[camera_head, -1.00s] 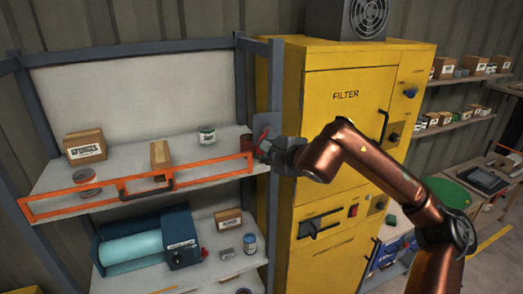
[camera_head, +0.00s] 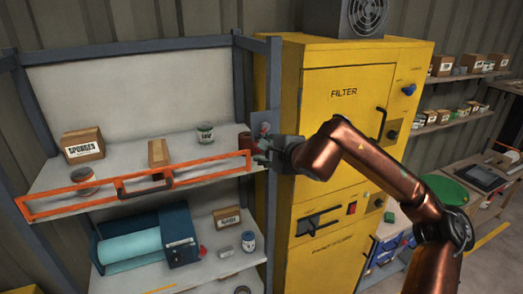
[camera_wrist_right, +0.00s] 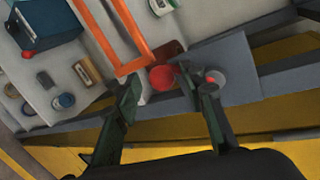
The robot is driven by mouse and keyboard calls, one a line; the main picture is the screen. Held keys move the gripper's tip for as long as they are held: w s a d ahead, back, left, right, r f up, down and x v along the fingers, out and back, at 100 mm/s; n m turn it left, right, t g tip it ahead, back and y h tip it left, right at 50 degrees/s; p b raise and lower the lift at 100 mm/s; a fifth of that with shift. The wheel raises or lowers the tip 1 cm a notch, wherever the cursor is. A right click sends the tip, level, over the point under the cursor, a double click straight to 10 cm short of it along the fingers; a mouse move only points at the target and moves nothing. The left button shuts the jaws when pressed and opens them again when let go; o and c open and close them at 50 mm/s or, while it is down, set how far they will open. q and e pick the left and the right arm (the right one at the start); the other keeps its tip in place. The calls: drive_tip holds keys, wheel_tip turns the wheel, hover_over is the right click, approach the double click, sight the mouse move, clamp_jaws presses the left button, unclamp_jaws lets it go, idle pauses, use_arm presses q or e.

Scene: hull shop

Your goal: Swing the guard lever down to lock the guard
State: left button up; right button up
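The guard (camera_head: 100,193) is an orange frame with a dark handle, standing along the front edge of the upper shelf. At its right end a grey plate (camera_head: 262,118) is fixed by the shelf post. A small red part of the guard lever (camera_head: 265,128) shows on this plate. My right gripper (camera_head: 262,150) is just below it, at the guard's right end. In the wrist view the gripper (camera_wrist_right: 168,95) has its fingers spread, with a red ball knob (camera_wrist_right: 162,77) between and beyond the tips. I cannot tell whether they touch. My left gripper is out of view.
The upper shelf (camera_head: 205,152) holds a sponge box (camera_head: 83,144), a small carton (camera_head: 158,153) and cans. A blue machine (camera_head: 180,235) sits on the shelf below. A yellow filter cabinet (camera_head: 345,75) stands close at the right, behind my right arm.

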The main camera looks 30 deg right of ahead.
drive_tip(key=v, duration=1.2)
idle(0.3)
